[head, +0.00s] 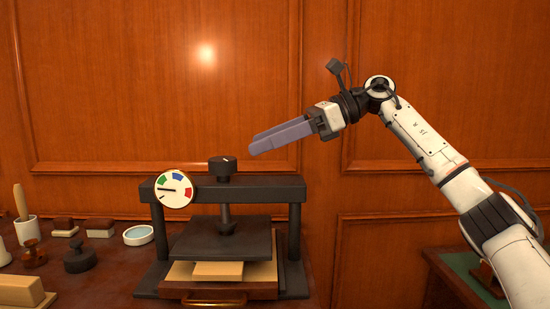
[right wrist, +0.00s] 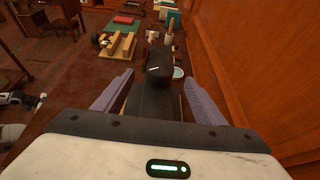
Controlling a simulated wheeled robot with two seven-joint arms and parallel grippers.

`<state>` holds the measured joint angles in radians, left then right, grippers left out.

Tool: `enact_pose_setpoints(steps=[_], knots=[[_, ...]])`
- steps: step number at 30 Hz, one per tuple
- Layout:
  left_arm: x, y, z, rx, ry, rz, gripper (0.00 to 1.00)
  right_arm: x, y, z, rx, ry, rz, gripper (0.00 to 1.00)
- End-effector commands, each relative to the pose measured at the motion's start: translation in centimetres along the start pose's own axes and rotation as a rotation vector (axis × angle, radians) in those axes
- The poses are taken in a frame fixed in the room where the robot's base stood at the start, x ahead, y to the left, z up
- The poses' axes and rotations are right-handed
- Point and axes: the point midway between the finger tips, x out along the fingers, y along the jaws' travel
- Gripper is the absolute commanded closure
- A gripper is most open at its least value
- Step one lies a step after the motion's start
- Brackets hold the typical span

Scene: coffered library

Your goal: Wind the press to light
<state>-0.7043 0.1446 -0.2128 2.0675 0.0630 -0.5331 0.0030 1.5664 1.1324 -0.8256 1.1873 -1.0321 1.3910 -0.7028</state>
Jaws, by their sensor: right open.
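The black press (head: 250,190) stands on the desk, with a dark knob (head: 223,166) on top of its screw. The knob also shows in the right wrist view (right wrist: 159,66), with a white mark on it. The dark platen (head: 215,243) hangs over a tan block (head: 218,270); I cannot tell if they touch. The round dial (head: 174,189) has green, blue and red parts, and its black needle points left, below the green. My right gripper (head: 252,145) is open and empty, above and just right of the knob, not touching it.
A brass handle (head: 214,302) is at the front of the press bed. Left of the press are a round blue-topped dish (head: 138,235), a dark round weight (head: 79,260) and small blocks. The panelled wall (head: 130,90) is close behind. A green-topped table (head: 465,270) stands at right.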

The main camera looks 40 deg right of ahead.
Motion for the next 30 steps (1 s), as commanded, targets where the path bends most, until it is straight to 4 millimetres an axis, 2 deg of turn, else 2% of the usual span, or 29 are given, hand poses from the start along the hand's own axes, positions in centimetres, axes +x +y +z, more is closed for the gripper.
enact_pose_setpoints(steps=[1, 3, 4, 18, 23, 30], knots=[[0.0, 0.0, 0.1, -0.001, -0.002, 0.0, 0.25, 0.4, 0.1, 0.0, -0.001, 0.001, 0.003, 0.35], [0.1, 0.0, 0.3, -0.002, -0.004, 0.001, 0.13, 1.1, 0.1, -0.1, -0.001, 0.002, 0.003, 0.35], [0.1, 0.0, 0.4, -0.002, -0.005, 0.001, 0.11, 1.5, 0.1, -0.1, -0.001, 0.002, 0.003, 0.35], [0.3, 0.1, 0.7, -0.012, 0.002, 0.003, 0.11, 8.9, 0.0, -0.1, 0.001, 0.0, -0.004, 0.35], [0.3, 0.1, 0.6, -0.013, 0.004, 0.004, 0.11, 9.8, -0.1, -0.1, 0.002, 0.0, -0.005, 0.35], [0.2, 0.1, 0.5, -0.013, 0.006, 0.004, 0.11, 9.9, -0.1, -0.1, 0.002, 0.0, -0.005, 0.35]])
